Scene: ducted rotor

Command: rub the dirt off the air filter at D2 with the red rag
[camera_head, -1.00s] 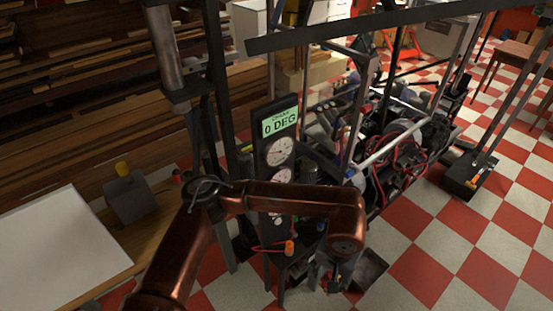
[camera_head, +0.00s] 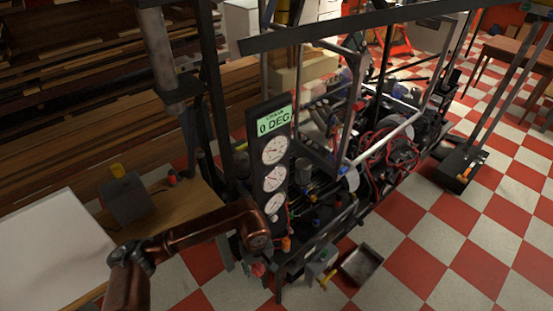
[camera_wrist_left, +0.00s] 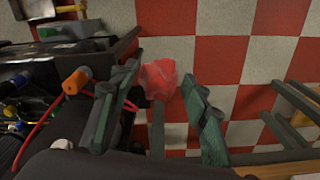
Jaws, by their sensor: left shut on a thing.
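My left gripper (camera_head: 256,267) hangs beside the left front end of the dark machine, below the gauge panel, and is shut on the red rag. In the left wrist view the crumpled red rag (camera_wrist_left: 160,79) shows between the green-grey fingertips. Red-and-white floor lies beyond it, and the machine's edge (camera_wrist_left: 60,60) is to the left, apart from the rag. I cannot pick out the air filter or a D2 mark in either view. My right gripper is not in view.
The gauge panel (camera_head: 270,165) reads 0 DEG and stands upright near my left arm. A metal frame (camera_head: 360,22) rises over the machine. A wooden bench (camera_head: 190,205) is at left. A dark tray (camera_head: 362,264) lies on the floor, with open floor to its right.

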